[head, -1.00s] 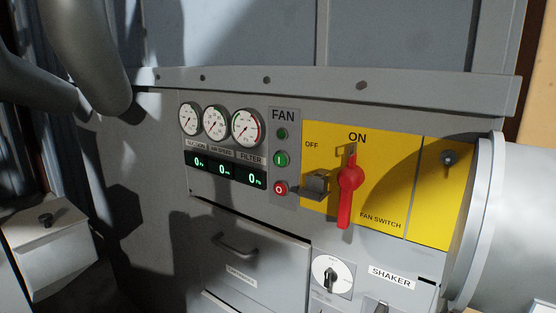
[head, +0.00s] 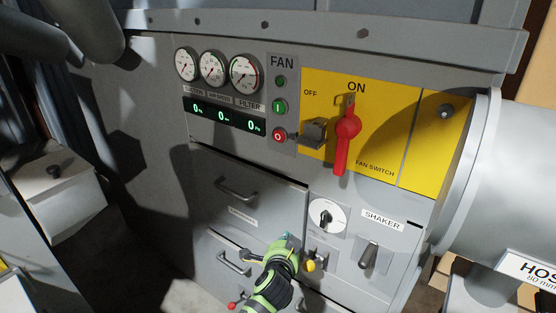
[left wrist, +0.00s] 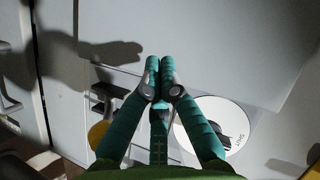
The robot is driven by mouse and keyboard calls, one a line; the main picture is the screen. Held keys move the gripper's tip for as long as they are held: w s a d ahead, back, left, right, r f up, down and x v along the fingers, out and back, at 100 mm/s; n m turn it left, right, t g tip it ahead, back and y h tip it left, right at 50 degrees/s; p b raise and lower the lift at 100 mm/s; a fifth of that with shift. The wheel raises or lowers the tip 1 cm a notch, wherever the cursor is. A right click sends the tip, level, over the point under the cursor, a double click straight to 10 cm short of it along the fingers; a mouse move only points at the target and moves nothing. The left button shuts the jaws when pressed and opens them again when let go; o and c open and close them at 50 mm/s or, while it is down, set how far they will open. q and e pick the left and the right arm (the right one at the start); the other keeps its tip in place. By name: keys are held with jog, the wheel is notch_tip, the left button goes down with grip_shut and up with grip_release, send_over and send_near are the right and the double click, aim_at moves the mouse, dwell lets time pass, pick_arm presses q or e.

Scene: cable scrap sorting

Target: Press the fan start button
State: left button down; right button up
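The green fan start button (head: 280,107), marked I, sits in a grey strip under the word FAN. A darker green lamp (head: 280,81) is above it and a red stop button (head: 278,135) is below it. My left gripper (head: 287,243) is low in the head view, below the buttons and in front of the lower cabinet, well apart from the start button. In the left wrist view its teal fingers (left wrist: 159,65) meet at the tips with nothing between them. The dial plate shows behind them. My right gripper is in neither view.
A red fan switch handle (head: 346,140) is vertical on the yellow plate, with a grey block (head: 313,132) beside it. A drawer handle (head: 236,190), a round dial (head: 326,217) and a shaker toggle (head: 369,254) are lower. A big duct (head: 480,170) juts out at right.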

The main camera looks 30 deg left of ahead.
aim_at(279, 107)
pick_arm(q)
jog(key=s+a+r+n+t+y, duration=0.1)
jog(key=s+a+r+y, duration=0.1)
jog(key=r, duration=0.9)
jog(key=s+a+r+n+t+y+p, duration=0.1)
jog(key=s+a+r+y, duration=0.1)
jog(key=r, duration=0.9)
jog(key=s+a+r+n+y+p, duration=0.1)
jog(key=s+a+r+n+y, duration=0.1)
jog(key=r, duration=0.9)
jog(key=shift+s+a+r+t+y, duration=0.3)
jog(key=shift+a+r+t+y, duration=0.15)
jog(key=shift+y, duration=0.65)
jog(key=shift+w+f, duration=0.1)
jog(key=shift+w+d+b, duration=0.2)
jog(key=shift+w+b, duration=0.4)
jog(key=shift+w, duration=1.6)
jog(key=shift+w+d+b, duration=0.15)
jog(key=shift+w+b, duration=0.45)
jog(key=shift+w, duration=1.55)
jog(key=shift+w, duration=0.45)
